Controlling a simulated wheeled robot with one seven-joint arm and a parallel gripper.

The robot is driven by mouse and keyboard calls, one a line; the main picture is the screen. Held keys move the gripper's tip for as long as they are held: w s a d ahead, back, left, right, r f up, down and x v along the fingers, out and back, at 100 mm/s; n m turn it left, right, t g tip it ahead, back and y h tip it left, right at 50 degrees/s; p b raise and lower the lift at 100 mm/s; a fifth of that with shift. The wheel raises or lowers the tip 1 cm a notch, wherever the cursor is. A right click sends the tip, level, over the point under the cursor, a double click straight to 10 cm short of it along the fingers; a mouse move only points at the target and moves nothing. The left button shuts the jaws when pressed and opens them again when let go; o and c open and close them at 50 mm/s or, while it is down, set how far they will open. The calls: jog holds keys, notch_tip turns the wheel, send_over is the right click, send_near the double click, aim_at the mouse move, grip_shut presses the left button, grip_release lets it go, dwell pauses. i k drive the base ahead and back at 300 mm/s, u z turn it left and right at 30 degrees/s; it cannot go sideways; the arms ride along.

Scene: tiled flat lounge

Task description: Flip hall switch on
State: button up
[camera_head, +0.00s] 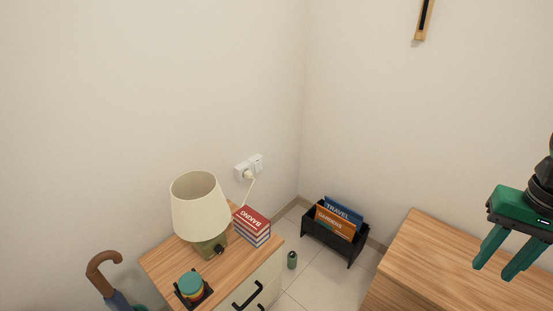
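A white wall plate (248,168) is on the wall above the bedside cabinet, with a plug in its left part and a cream cord hanging from it. Its right part has small details that are too small to read, so I cannot tell whether it holds a switch. No other switch is clearly visible. My gripper (493,271) is at the right edge, with green fingers apart and nothing between them. It is over the wooden top at the right, far from the wall plate.
A wooden-topped cabinet (165,262) carries a cream-shaded lamp (200,207), red books (252,226) and stacked coasters in a dark holder (191,288). An umbrella (103,270) is at left. A wooden top (440,259) is at right.

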aim_at(258, 165)
jog(key=u, duration=0.15)
jog(key=i, duration=0.95)
jog(key=u, duration=0.45)
